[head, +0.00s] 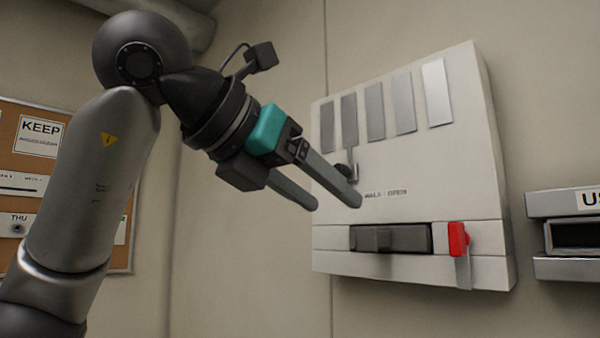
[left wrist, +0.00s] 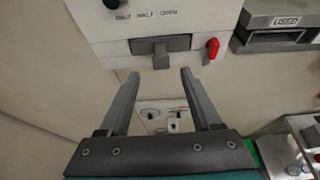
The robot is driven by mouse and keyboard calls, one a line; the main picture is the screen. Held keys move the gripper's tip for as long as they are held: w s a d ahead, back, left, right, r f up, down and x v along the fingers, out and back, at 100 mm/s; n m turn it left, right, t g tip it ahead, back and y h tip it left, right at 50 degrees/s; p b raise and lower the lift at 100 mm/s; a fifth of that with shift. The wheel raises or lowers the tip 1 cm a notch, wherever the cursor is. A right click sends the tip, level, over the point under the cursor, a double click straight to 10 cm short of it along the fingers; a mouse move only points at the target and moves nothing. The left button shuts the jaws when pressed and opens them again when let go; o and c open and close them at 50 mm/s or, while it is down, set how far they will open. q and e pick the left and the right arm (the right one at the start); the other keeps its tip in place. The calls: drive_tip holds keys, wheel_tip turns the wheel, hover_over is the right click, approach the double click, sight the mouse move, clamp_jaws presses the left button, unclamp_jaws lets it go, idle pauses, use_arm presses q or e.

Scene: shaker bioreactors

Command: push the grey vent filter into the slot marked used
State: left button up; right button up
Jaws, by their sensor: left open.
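A dark grey block (head: 408,238) sits in a recess low on the front of a white wall box; it also shows in the left wrist view (left wrist: 160,45), with a part sticking out. I cannot tell for sure whether it is the vent filter. The slot marked used (head: 580,236) is a dark opening in a grey metal housing at the right edge, partly cut off; its label reads USED in the left wrist view (left wrist: 287,20). My left gripper (head: 335,203) is open and empty, its fingers pointing towards the box, apart from the block. My right gripper is not in view.
The white wall box (head: 440,165) has grey strips and a dark knob (head: 345,170). A red handle (head: 458,240) juts out right of the block, between it and the used slot. A notice board (head: 30,150) hangs at left. Bench equipment (left wrist: 300,145) shows lower right.

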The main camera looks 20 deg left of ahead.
sight(365, 234)
use_arm(q)
drive_tip(key=p+x, duration=0.2)
drive_tip(key=x, duration=0.9)
clamp_jaws()
idle(0.5)
drive_tip(key=shift+s+a+b, duration=0.2)
drive_tip(key=shift+s+b, duration=0.2)
drive_tip(key=shift+s, duration=0.2)
drive_tip(key=shift+s+a, duration=0.15)
drive_tip(key=shift+s, duration=0.25)
drive_tip(key=shift+s+a+b, duration=0.15)
drive_tip(key=shift+s+b, duration=0.2)
drive_tip(key=shift+b, duration=0.05)
